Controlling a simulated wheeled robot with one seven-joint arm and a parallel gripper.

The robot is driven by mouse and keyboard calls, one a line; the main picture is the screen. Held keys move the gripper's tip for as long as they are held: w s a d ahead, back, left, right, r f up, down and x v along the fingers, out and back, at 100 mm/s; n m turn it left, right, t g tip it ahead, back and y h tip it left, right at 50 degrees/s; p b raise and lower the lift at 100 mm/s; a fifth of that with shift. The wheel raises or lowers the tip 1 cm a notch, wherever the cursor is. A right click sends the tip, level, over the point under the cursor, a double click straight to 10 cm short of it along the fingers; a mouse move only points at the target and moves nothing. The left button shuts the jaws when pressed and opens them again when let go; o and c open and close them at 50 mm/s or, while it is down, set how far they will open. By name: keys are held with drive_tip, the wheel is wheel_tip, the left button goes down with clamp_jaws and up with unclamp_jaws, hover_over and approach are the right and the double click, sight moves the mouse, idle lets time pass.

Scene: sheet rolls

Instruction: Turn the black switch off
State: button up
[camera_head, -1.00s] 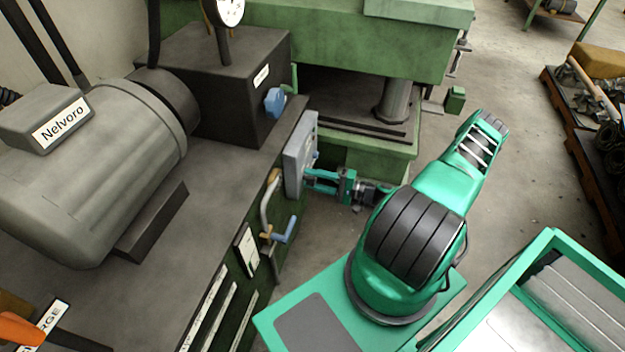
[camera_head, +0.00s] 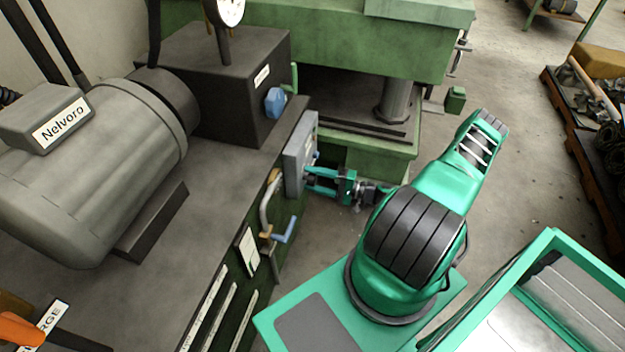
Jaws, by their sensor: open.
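A grey switch box (camera_head: 297,150) is mounted upright on the side of the dark machine bench. Its front faces right, seen almost edge-on, with a small blue part on it. My gripper (camera_head: 309,181) is at the lower front of this box, its teal fingers pointing left toward it. The fingers are apart, with a dark thing between them close to the box face. I cannot tell whether this is the black switch or whether the fingers touch it. The switch's position cannot be made out.
A grey motor (camera_head: 95,165) and a dark tank with a blue knob (camera_head: 275,102) stand on the bench (camera_head: 190,215). A bent pipe with a blue-handled valve (camera_head: 285,230) is just below the box. A green press (camera_head: 330,40) stands behind.

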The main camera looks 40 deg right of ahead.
drive_tip(key=v, duration=1)
drive_tip(key=shift+s+d, duration=0.25)
drive_tip(key=s+a+r+n+g+h, duration=0.25)
drive_tip(key=r+g, duration=0.55)
drive_tip(key=r, duration=0.4)
drive_tip(key=s+a+r+n+g+h, duration=0.1)
drive_tip(key=s+r+n+g+h, duration=0.45)
drive_tip(key=r, duration=0.75)
drive_tip(key=s+a+r+m+h, duration=0.1)
drive_tip(key=s+a+r, duration=0.1)
drive_tip(key=s+r, duration=0.4)
drive_tip(key=s+a+r+m+h, duration=0.1)
drive_tip(key=s+a+r, duration=0.2)
drive_tip(key=s+r, duration=0.3)
wheel_tip(320, 180, up, 3)
drive_tip(key=shift+s+a+m+g+h, duration=0.25)
drive_tip(key=shift+s+m+g+h, duration=0.05)
drive_tip(key=shift+g+h, duration=0.1)
